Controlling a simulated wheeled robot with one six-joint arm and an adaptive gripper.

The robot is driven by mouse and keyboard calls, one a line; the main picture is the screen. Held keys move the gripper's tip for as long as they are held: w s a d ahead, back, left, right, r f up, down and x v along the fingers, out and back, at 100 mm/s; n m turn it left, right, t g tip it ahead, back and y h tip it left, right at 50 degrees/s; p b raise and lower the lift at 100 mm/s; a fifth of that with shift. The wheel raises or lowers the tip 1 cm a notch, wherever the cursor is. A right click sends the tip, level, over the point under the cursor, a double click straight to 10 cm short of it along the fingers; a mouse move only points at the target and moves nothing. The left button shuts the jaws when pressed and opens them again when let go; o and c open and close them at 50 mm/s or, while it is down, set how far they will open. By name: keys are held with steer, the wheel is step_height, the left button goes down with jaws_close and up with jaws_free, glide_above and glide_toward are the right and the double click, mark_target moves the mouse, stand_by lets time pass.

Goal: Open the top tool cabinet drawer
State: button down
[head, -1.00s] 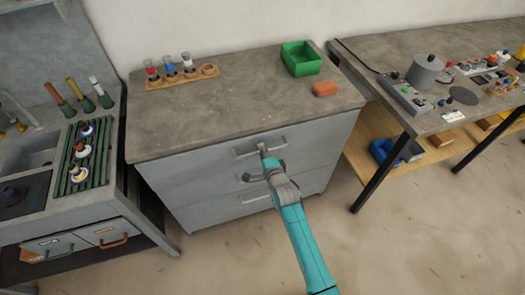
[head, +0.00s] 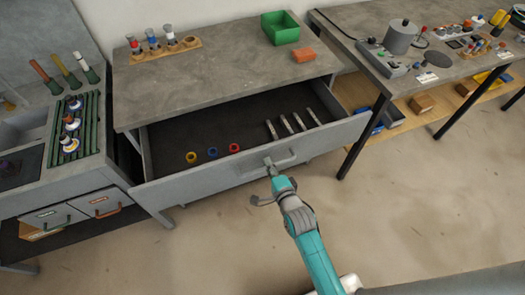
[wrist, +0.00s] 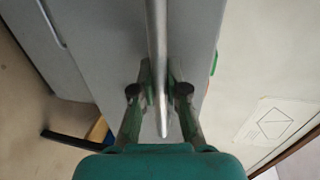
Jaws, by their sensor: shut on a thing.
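The grey tool cabinet (head: 230,79) stands in the middle of the head view. Its top drawer (head: 200,184) is pulled well out, and its dark inside shows. My gripper (head: 271,170) is at the bar handle (head: 284,160) on the drawer's front. In the wrist view my gripper (wrist: 160,95) has one finger on each side of the handle bar (wrist: 157,45) and is shut on it. Inside the drawer lie yellow, blue and red rings (head: 213,153) and several pale metal strips (head: 292,122). The lower drawers are hidden behind the open one.
A sink bench (head: 88,178) stands close on the left. A workbench (head: 375,72) stands on the right. The floor in front is clear.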

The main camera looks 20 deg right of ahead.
steer(key=shift+f+v, duration=0.2)
steer(key=shift+v, duration=0.7)
steer(key=shift+f+v, duration=0.2)
steer(key=shift+v, duration=0.7)
steer(key=shift+s, duration=0.1)
steer(key=c, duration=1.2)
jaws_free()
steer(key=v, duration=1.2)
